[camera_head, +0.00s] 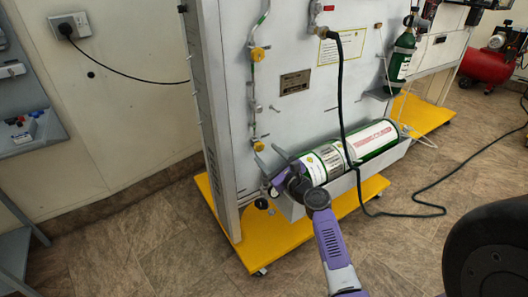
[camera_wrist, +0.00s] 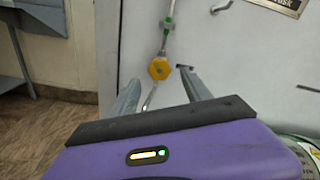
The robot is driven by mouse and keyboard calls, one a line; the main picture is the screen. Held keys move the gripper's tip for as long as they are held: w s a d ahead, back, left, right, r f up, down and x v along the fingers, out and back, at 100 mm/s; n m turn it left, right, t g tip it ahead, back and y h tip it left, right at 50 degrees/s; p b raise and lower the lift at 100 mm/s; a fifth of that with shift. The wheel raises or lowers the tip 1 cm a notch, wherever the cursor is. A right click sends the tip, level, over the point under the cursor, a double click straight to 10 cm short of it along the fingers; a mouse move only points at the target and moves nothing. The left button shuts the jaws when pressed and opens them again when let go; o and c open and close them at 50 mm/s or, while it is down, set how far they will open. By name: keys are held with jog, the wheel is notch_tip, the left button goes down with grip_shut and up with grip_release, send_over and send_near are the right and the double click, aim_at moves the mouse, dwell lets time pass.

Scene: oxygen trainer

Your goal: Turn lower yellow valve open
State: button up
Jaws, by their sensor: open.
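The lower yellow valve (camera_head: 258,145) is a small yellow knob on a thin vertical pipe on the grey panel. In the wrist view it shows as a yellow hexagonal knob (camera_wrist: 159,68) with a darker centre, framed between my fingertips and slightly above their line. My gripper (camera_head: 264,150) is open and empty, just below and beside the valve in the head view. In the wrist view my gripper (camera_wrist: 160,78) has one finger on each side of the knob. I cannot tell whether either finger touches it.
An upper yellow valve (camera_head: 258,54) sits higher on the same pipe. A green and white cylinder (camera_head: 350,150) lies in a grey tray (camera_head: 385,160) right of my gripper. A dark hose (camera_head: 340,100) hangs down the panel. The yellow base (camera_head: 250,248) juts out below.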

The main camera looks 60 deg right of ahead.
aim_at(260, 148)
jog(key=shift+v, duration=2.2)
jog(key=w+a+r+y+p, duration=0.2)
jog(key=w+a+p, duration=0.2)
jog(key=s+d+f+m+h+p, duration=0.2)
jog(key=s+d+m, duration=0.15)
jog(key=m, duration=0.25)
jog(key=x, duration=0.4)
jog(key=b+x, duration=0.1)
jog(key=x, duration=0.3)
jog(key=shift+s+d+r, duration=0.15)
jog(key=shift+d+r, duration=0.05)
jog(key=shift+d, duration=0.05)
